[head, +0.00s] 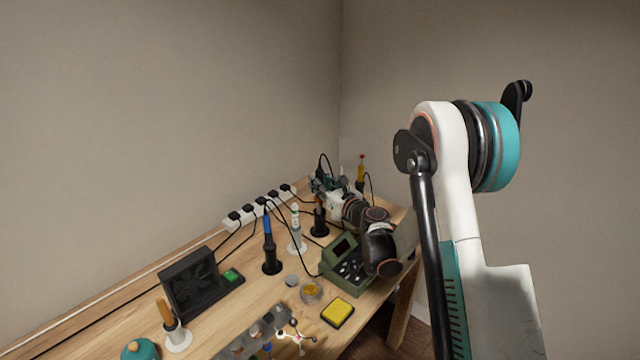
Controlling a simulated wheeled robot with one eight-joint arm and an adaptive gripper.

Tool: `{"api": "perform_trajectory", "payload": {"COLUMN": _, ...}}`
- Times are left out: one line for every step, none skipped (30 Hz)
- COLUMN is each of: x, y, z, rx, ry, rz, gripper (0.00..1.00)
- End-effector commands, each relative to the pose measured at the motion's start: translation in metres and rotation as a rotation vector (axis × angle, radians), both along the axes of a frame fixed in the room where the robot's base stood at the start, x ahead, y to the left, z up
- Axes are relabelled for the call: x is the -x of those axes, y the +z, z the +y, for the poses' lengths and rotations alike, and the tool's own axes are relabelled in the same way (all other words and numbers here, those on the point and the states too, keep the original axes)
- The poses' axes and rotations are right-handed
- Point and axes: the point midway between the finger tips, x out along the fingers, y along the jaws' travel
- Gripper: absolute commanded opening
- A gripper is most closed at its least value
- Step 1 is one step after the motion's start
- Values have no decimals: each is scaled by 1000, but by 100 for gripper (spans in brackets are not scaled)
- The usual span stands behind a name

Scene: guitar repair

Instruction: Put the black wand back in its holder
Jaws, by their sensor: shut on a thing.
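My gripper (324,185) is at the far end of the bench, small in the head view. It is shut on the black wand, which is mostly hidden by the fingers; a thin black cable arcs up above them. A black holder (319,229) with a round base stands on the bench just below the gripper, and a dark upright shape shows in its top. I cannot tell whether the wand's tip is inside this holder or above it.
A blue-handled tool stands in a black holder (271,266); a white one (296,230) stands beside it. A yellow-red tool (361,168) is behind my gripper. A power strip (250,212), green station (345,272), black fan box (190,282) and yellow sponge (337,311) crowd the bench.

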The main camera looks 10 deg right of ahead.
Motion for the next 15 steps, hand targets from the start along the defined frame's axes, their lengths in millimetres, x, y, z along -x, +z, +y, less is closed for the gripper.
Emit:
{"api": "perform_trajectory", "payload": {"x": 0, "y": 0, "z": 0, "rx": 0, "ry": 0, "rz": 0, "gripper": 0}}
{"api": "perform_trajectory", "payload": {"x": 0, "y": 0, "z": 0, "rx": 0, "ry": 0, "rz": 0, "gripper": 0}}
{"api": "perform_trajectory", "payload": {"x": 0, "y": -1, "z": 0, "rx": 0, "ry": 0, "rz": 0, "gripper": 0}}
{"api": "perform_trajectory", "payload": {"x": 0, "y": -1, "z": 0, "rx": 0, "ry": 0, "rz": 0, "gripper": 0}}
{"api": "perform_trajectory", "payload": {"x": 0, "y": -2, "z": 0, "rx": 0, "ry": 0, "rz": 0, "gripper": 0}}
{"api": "perform_trajectory", "payload": {"x": 0, "y": -3, "z": 0, "rx": 0, "ry": 0, "rz": 0, "gripper": 0}}
{"api": "perform_trajectory", "payload": {"x": 0, "y": -5, "z": 0, "rx": 0, "ry": 0, "rz": 0, "gripper": 0}}
{"api": "perform_trajectory", "payload": {"x": 0, "y": -6, "z": 0, "rx": 0, "ry": 0, "rz": 0, "gripper": 0}}
{"api": "perform_trajectory", "payload": {"x": 0, "y": -8, "z": 0, "rx": 0, "ry": 0, "rz": 0, "gripper": 0}}
{"api": "perform_trajectory", "payload": {"x": 0, "y": -9, "z": 0, "rx": 0, "ry": 0, "rz": 0, "gripper": 0}}
{"api": "perform_trajectory", "payload": {"x": 0, "y": -10, "z": 0, "rx": 0, "ry": 0, "rz": 0, "gripper": 0}}
{"api": "perform_trajectory", "payload": {"x": 0, "y": -12, "z": 0, "rx": 0, "ry": 0, "rz": 0, "gripper": 0}}
{"api": "perform_trajectory", "payload": {"x": 0, "y": -14, "z": 0, "rx": 0, "ry": 0, "rz": 0, "gripper": 0}}
{"api": "perform_trajectory", "payload": {"x": 0, "y": -15, "z": 0, "rx": 0, "ry": 0, "rz": 0, "gripper": 0}}
{"api": "perform_trajectory", "payload": {"x": 0, "y": -17, "z": 0, "rx": 0, "ry": 0, "rz": 0, "gripper": 0}}
